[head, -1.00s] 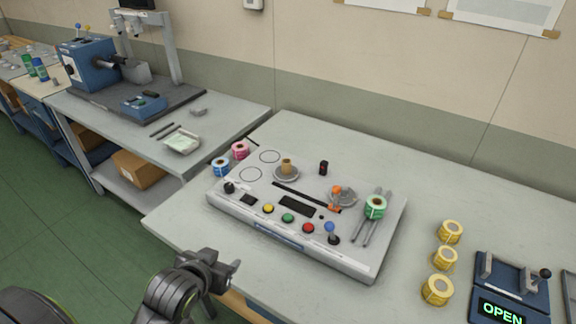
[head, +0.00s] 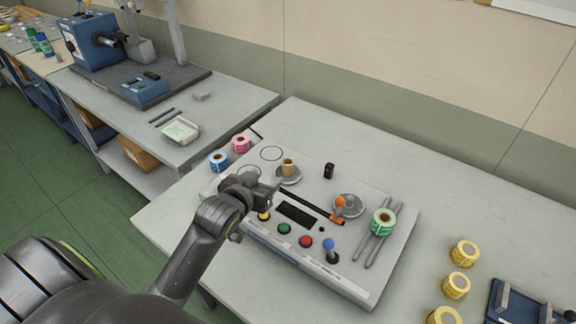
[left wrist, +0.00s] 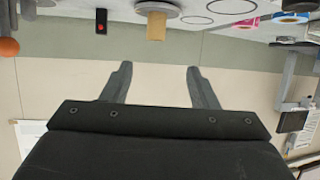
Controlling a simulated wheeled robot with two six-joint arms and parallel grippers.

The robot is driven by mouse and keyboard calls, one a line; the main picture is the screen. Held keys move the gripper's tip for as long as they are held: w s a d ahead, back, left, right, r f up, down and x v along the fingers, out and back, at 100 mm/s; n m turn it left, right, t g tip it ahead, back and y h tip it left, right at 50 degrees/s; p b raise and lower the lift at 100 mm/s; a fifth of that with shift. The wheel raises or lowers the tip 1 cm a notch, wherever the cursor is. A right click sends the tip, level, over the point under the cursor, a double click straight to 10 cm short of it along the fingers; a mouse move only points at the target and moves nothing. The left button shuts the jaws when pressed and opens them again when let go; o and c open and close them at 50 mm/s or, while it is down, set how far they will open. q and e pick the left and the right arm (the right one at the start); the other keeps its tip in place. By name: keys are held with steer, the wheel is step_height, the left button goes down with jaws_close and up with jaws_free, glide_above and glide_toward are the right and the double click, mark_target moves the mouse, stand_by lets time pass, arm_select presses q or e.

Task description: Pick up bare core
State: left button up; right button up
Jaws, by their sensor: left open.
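The bare core (head: 288,166), a small tan cylinder, stands upright on a round grey disc (head: 289,179) at the back of the rewinder panel. My left gripper (head: 272,187) is over the panel's left part, just in front of the core. Its jaws are open and empty. In the left wrist view, which looks upside down, the core (left wrist: 156,26) lies beyond the two spread fingers (left wrist: 159,70), in line with the gap between them and apart from both. My right gripper is in no view.
Blue (head: 219,161) and pink (head: 241,144) rolls stand at the panel's left. A green roll (head: 383,222) lies on two rails at the right. An orange knob (head: 340,202), a black-and-red post (head: 329,171) and a blue-topped lever (head: 328,244) rise from the panel. Yellow rolls (head: 464,252) stand farther right.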

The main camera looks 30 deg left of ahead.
arm_select(q)
glide_toward(284, 166)
steer(key=w, duration=0.3)
steer(key=shift+w+a+f, duration=0.25)
steer(key=shift+a, duration=0.1)
steer(key=shift+d+p+x, duration=0.25)
steer(key=shift+p+x, duration=0.05)
steer(key=shift+x, duration=0.75)
steer(key=shift+d+p+x, duration=0.2)
steer(key=shift+p+x, duration=0.1)
steer(key=shift+x, duration=0.8)
steer(key=shift+w+f, duration=0.4)
steer(key=shift+w, duration=0.2)
steer(key=shift+a, duration=0.1)
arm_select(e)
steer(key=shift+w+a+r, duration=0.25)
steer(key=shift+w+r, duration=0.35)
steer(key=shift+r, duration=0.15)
arm_select(q)
steer(key=c, duration=1)
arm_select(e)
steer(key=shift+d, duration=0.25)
